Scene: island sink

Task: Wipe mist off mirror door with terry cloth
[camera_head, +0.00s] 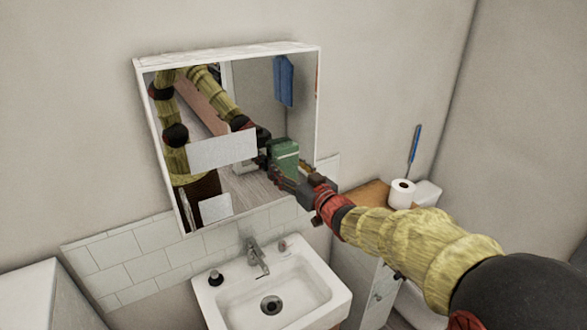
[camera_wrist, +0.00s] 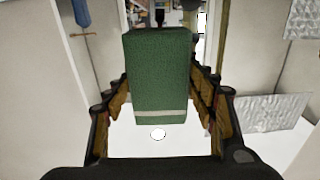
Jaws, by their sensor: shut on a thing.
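The mirror door (camera_head: 205,110) is the front of a white-framed wall cabinet above the sink. Two pale grey rectangular mist patches show on it: one at mid-height (camera_head: 221,151) and one near the lower left (camera_head: 215,208). My gripper (camera_head: 290,177) is at the lower right of the mirror, shut on the green terry cloth (camera_head: 286,163). In the wrist view the cloth (camera_wrist: 160,75) is a folded green block with a pale stripe, between the fingers. Grey patches also show there at right (camera_wrist: 272,113) and upper right (camera_wrist: 305,18). I cannot tell if the cloth touches the glass.
Below the mirror is a white sink (camera_head: 275,295) with a tap (camera_head: 256,257) and a dark-topped bottle (camera_head: 216,278). At the right are a toilet roll (camera_head: 401,194) and a blue-handled brush (camera_head: 414,145). My arm and a blue towel are reflected in the mirror.

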